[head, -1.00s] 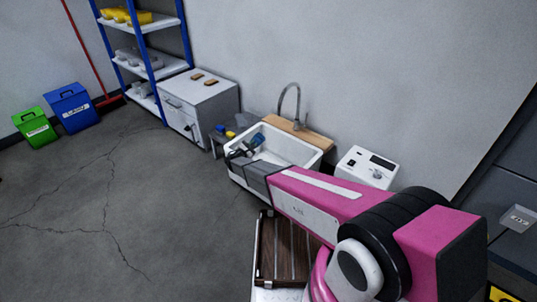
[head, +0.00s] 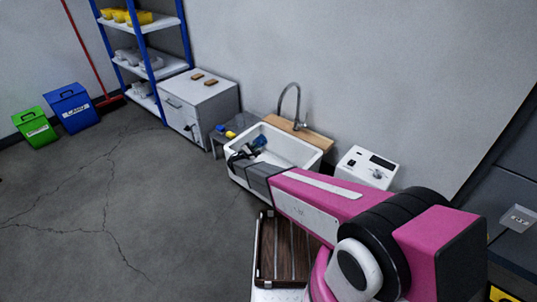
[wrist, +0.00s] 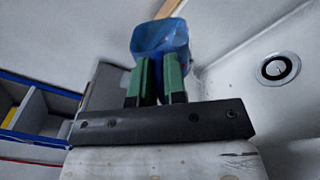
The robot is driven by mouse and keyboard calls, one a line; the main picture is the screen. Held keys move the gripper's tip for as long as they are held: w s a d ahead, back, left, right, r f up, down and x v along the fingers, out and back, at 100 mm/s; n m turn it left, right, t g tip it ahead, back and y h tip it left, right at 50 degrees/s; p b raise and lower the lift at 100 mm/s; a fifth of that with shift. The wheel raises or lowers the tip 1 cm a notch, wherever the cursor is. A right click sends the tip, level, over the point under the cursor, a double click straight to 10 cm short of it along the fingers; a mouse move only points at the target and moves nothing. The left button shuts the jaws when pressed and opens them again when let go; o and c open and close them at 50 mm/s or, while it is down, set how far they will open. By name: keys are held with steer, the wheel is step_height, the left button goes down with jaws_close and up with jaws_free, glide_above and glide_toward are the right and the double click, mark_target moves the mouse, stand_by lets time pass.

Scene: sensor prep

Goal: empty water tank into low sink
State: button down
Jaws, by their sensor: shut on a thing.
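The low sink (head: 310,153) is a white basin against the wall in the head view. My gripper (head: 247,151) is over the sink's left part. In the wrist view my gripper (wrist: 158,78) has its two green fingers shut on a blue, see-through tank (wrist: 160,36). The tank shows as a small blue shape over the basin in the head view (head: 259,142). The wrist view shows the sink's inside and its round drain (wrist: 278,69) to the right of the tank. The fingers hide part of the tank. I cannot tell whether it holds water.
A curved faucet (head: 293,101) rises behind the sink from a wooden ledge (head: 312,137). A white device (head: 366,167) stands to the right. A grey cabinet (head: 202,103) and a shelf rack (head: 150,60) stand to the left.

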steer(key=shift+s+d+m, duration=0.1)
steer(key=shift+d+m, duration=0.05)
steer(key=shift+m, duration=0.35)
steer(key=shift+d+r, duration=0.1)
steer(key=shift+d, duration=0.1)
steer(key=shift+s+d+r+m, duration=0.15)
steer(key=shift+s+d+m, duration=0.2)
steer(key=shift+d+m, duration=0.3)
steer(key=shift+s+d+r+m, duration=0.1)
steer(key=shift+s+d+m, duration=0.25)
steer(key=shift+d+m, duration=0.25)
steer(key=shift+d, duration=0.1)
steer(key=shift+s+d+r+m, duration=0.1)
steer(key=shift+s+d+m, duration=0.2)
steer(key=shift+m, duration=0.15)
